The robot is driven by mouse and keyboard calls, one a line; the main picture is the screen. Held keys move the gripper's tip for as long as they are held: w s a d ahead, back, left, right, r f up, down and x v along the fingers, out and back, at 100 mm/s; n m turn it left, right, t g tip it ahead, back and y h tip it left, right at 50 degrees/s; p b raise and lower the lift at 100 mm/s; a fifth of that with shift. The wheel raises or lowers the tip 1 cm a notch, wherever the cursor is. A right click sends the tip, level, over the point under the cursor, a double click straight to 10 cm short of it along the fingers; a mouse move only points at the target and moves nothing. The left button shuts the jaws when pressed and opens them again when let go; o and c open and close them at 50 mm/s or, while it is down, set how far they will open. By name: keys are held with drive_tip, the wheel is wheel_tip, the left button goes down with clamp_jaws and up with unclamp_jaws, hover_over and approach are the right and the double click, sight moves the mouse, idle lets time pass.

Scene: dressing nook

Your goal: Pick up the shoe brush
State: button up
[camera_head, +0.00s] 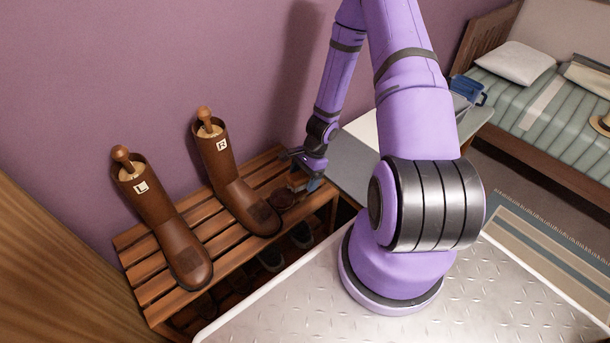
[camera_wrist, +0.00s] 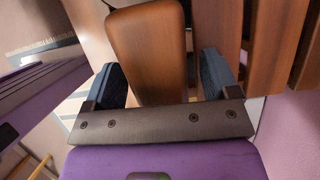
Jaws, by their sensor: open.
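The shoe brush, a brown wooden block with rounded edges, appears to be the piece (camera_wrist: 148,45) close up in the wrist view. It lies between the two dark blue finger pads of my gripper (camera_wrist: 161,75), with a gap visible on the right side. The gripper is open and not closed on it. In the head view my gripper (camera_head: 306,185) is low at the right end of the slatted wooden bench (camera_head: 226,245). There the brush is mostly hidden by the gripper and cannot be made out clearly.
Two tall brown boots, marked L (camera_head: 165,225) and R (camera_head: 232,180), stand on the bench left of the gripper. Dark shoes (camera_head: 271,260) are under the bench. The purple wall is close behind.

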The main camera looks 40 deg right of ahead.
drive_tip(key=shift+a+f, duration=0.15)
drive_tip(key=shift+f, duration=0.15)
drive_tip(key=c, duration=1.1)
drive_tip(key=shift+c, duration=0.2)
drive_tip(key=shift+r, duration=0.15)
